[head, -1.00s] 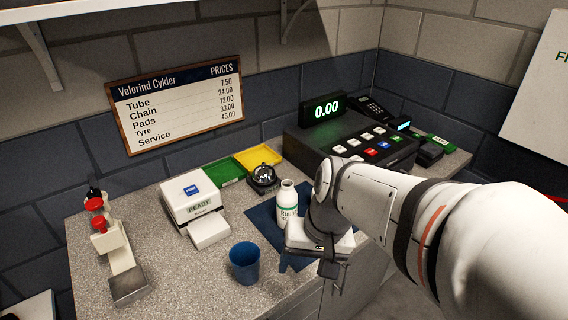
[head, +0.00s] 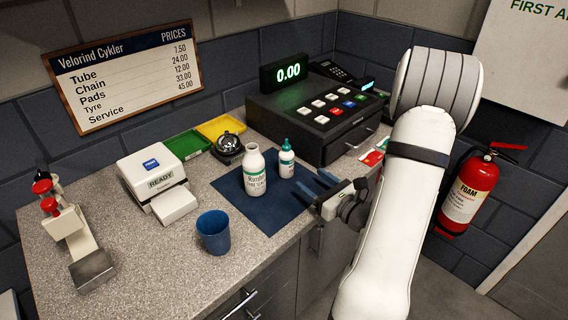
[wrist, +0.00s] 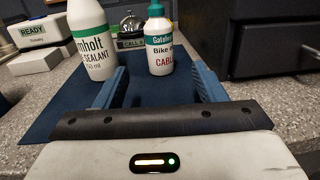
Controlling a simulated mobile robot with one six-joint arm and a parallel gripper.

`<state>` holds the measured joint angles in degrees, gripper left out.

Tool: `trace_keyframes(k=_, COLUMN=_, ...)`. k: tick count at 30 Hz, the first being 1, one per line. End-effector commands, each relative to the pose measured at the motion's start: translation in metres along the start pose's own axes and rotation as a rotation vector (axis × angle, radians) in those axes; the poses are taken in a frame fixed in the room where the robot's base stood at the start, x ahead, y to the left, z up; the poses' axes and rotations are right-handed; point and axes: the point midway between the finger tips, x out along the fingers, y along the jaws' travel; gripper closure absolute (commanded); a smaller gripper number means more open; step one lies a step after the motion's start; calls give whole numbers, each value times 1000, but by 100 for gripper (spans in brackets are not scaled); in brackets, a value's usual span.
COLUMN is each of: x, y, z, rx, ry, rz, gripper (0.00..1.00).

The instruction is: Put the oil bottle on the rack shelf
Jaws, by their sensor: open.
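The small white oil bottle (head: 286,160) with a teal cap stands upright on the dark blue mat (head: 232,190). Its label reads partly "Bike" and "CABL" in the wrist view (wrist: 160,52). My gripper (head: 318,183) is open and empty at the front right of the mat, with its blue fingers pointing at the oil bottle. No rack shelf shows now.
A blue cup (head: 213,233) stands at the counter's front edge. A white printer (head: 155,177), a bell (head: 228,146) and green and yellow trays (head: 186,143) lie behind to the left. The black cash register (head: 312,112) is close behind the oil bottle.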

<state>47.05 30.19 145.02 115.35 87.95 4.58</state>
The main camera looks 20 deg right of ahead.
Motion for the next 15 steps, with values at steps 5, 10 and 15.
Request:
trace_keyframes(k=5, x=30, y=2, z=2, rx=0, ry=-1, rz=5, gripper=36)
trace_keyframes(k=10, x=55, y=2, z=2, rx=0, ry=0, rz=4, gripper=36)
trace_keyframes(k=15, x=66, y=2, z=1, rx=0, ry=1, rz=4, gripper=36)
